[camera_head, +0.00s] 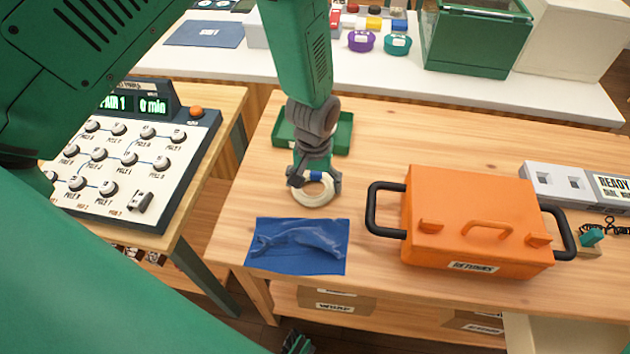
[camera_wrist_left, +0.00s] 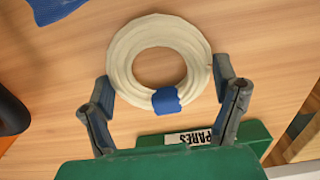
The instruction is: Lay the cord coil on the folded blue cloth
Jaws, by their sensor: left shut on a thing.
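The cord coil (camera_head: 314,203) is a cream ring with a blue band, and it also shows in the left wrist view (camera_wrist_left: 122,68). My left gripper (camera_head: 315,184) points down over the wooden table and is shut on the coil, one finger on each side of it. The wrist view shows both fingers at the coil's outer edges (camera_wrist_left: 164,85). The folded blue cloth (camera_head: 330,262) lies flat, wrinkled on top, nearer the table's front edge than the coil. A corner of it shows in the wrist view (camera_wrist_left: 52,8).
A green tray (camera_head: 342,138) lies just behind the coil, partly hidden by my arm. An orange case (camera_head: 475,212) with black side handles stands right of the cloth. A dial panel (camera_head: 125,165) is on a separate table at left. Bare wood lies between coil and cloth.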

